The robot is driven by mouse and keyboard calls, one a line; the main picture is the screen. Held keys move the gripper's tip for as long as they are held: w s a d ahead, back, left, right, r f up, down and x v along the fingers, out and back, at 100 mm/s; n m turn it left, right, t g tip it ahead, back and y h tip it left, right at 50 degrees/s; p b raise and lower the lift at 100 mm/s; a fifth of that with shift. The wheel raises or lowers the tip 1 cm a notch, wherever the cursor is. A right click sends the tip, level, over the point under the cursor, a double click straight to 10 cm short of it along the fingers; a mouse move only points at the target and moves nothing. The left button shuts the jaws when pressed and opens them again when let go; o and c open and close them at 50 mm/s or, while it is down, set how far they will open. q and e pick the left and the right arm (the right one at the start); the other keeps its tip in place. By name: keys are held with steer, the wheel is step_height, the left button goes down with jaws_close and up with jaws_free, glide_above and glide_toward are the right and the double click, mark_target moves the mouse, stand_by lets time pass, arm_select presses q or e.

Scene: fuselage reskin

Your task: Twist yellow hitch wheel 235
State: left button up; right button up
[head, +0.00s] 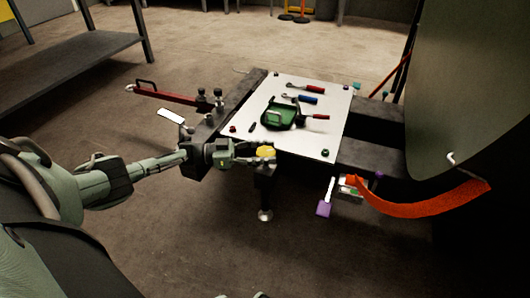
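The yellow hitch wheel (266,152) sits at the front edge of the white-topped cart, above a dark post that ends in a round foot. My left gripper (262,155) reaches in from the left and is at the wheel, with its fingers on either side of the yellow part. The wheel is partly hidden by the fingers. The view is too small to tell whether they press on it. Small pale pieces at the bottom edge may be tips of my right gripper (242,296); the rest of it is out of the picture.
The white tabletop (335,110) holds a green tool (280,112) and several hand tools. A red bar (165,95) sticks out left of the cart.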

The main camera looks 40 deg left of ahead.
arm_select(q)
steer(key=o, duration=0.4)
steer(key=shift+d+r, duration=0.1)
steer(key=shift+d, duration=0.05)
steer(key=v, duration=0.7)
steer(key=shift+s+a, duration=0.15)
steer(key=shift+a, duration=0.1)
